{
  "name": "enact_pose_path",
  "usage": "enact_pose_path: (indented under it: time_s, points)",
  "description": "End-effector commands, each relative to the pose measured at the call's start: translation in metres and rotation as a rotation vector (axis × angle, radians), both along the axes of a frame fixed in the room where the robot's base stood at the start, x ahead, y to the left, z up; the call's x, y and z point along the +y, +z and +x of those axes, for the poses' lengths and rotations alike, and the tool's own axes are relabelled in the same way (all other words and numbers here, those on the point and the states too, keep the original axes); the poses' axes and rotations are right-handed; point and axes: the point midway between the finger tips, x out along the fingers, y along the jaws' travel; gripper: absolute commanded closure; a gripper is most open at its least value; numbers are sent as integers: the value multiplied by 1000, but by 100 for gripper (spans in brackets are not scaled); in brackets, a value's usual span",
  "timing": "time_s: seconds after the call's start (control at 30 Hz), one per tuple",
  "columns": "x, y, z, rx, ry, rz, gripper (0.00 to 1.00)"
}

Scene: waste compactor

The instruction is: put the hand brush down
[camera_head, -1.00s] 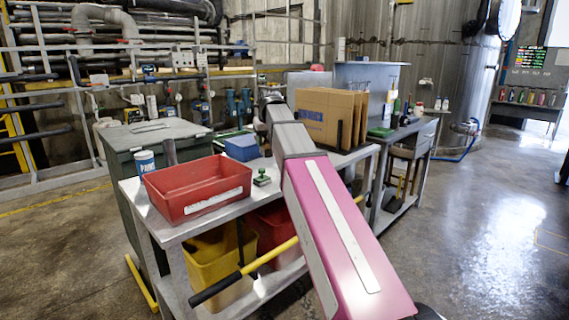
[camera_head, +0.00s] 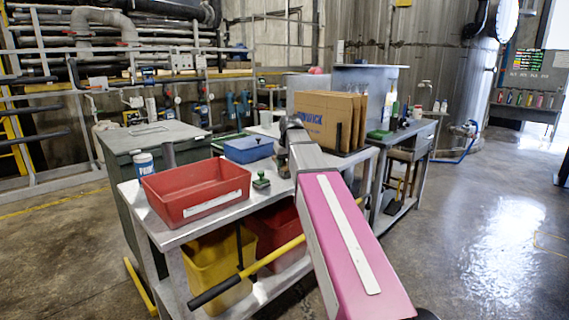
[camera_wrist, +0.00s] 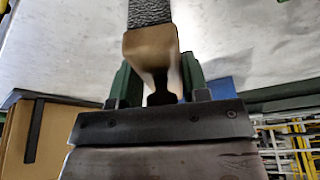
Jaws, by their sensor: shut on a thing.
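In the wrist view, my gripper (camera_wrist: 155,88) has its two green fingers closed on the hand brush (camera_wrist: 152,48). The tan body of the brush sits between the fingers, and a dark, rough strip extends from it toward the top edge. The pale grey worktop (camera_wrist: 235,35) lies beyond the brush; I cannot tell whether they touch. In the head view, my arm reaches over the metal table (camera_head: 226,213) between the blue box and the cardboard. The gripper and brush are hidden behind the arm there.
Yellow (camera_head: 215,265) and red (camera_head: 275,230) bins sit below. A grey bench (camera_head: 405,132) stands to the right.

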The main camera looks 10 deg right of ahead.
Motion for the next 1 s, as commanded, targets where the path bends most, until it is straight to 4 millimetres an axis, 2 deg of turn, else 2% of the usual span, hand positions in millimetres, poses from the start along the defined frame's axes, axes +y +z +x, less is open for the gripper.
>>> enact_pose_path:
  time_s: [0.27, 0.3, 0.37, 0.4, 0.77, 1.0]
  points:
    - [0, -1, 0, -1, 0, 0, 96]
    - [0, -2, 0, 0, 0, 0, 55]
    - [0, -2, 0, 0, 0, 0, 35]
    - [0, -1, 0, -1, 0, 0, 33]
    - [0, 3, 0, -2, 0, -1, 33]
    - [-2, 34, -10, -4, 0, 0, 33]
